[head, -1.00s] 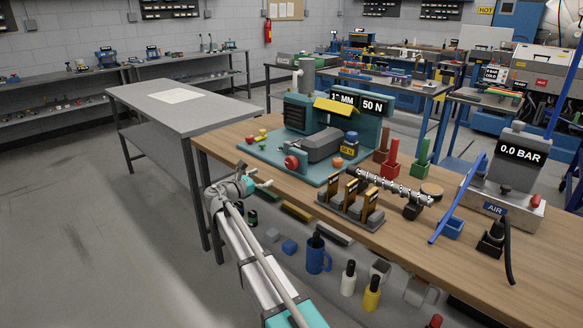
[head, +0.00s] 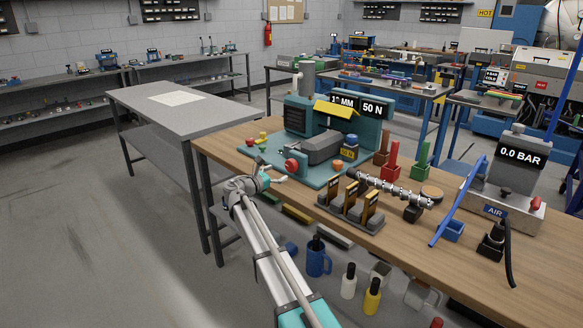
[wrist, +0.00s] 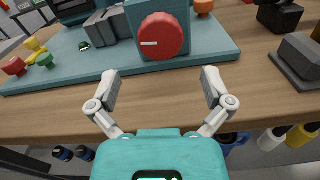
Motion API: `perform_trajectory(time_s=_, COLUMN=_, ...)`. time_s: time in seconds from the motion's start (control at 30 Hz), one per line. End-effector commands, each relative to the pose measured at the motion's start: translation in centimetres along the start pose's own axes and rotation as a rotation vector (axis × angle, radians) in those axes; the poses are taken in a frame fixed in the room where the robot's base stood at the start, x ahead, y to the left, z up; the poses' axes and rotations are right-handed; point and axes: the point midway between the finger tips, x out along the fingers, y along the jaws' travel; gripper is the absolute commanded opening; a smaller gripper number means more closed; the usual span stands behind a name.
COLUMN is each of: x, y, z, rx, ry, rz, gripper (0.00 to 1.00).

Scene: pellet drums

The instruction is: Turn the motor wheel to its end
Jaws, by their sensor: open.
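The motor wheel, a red disc with a pale mark (wrist: 161,36), is on the front of a blue-green block at the front of the machine. It also shows in the head view (head: 291,165). My gripper (wrist: 160,76) is open, its two fingers spread wide with nothing between them. In the wrist view the wheel lies ahead of the fingertips, roughly centred between them, with a gap of bare wood and plate edge. In the head view my gripper (head: 278,180) is at the bench's front edge, just short of the wheel.
The teal baseplate (wrist: 83,66) carries a grey motor body and several coloured knobs on the left. An orange knob (head: 337,165) is right of the wheel. A grey stand with upright brass-coloured pieces (head: 350,206) is to the right. Mugs and bottles are below the bench edge.

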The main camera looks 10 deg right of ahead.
Motion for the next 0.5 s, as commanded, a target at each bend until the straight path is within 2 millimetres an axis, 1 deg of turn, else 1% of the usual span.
perform_trajectory(time_s=0.03, x=1.0, y=0.1, z=0.0, rx=0.000, ry=0.000, rz=-0.002, gripper=1.00)
perform_trajectory(time_s=0.2, x=3.6, y=0.1, z=0.0, rx=0.000, ry=0.000, rz=-0.002, gripper=1.00)
perform_trajectory(time_s=0.3, x=4.9, y=0.1, z=0.0, rx=0.000, ry=0.000, rz=-0.001, gripper=1.00)
perform_trajectory(time_s=0.5, x=6.6, y=0.0, z=0.0, rx=0.000, ry=0.000, rz=-0.001, gripper=1.00)
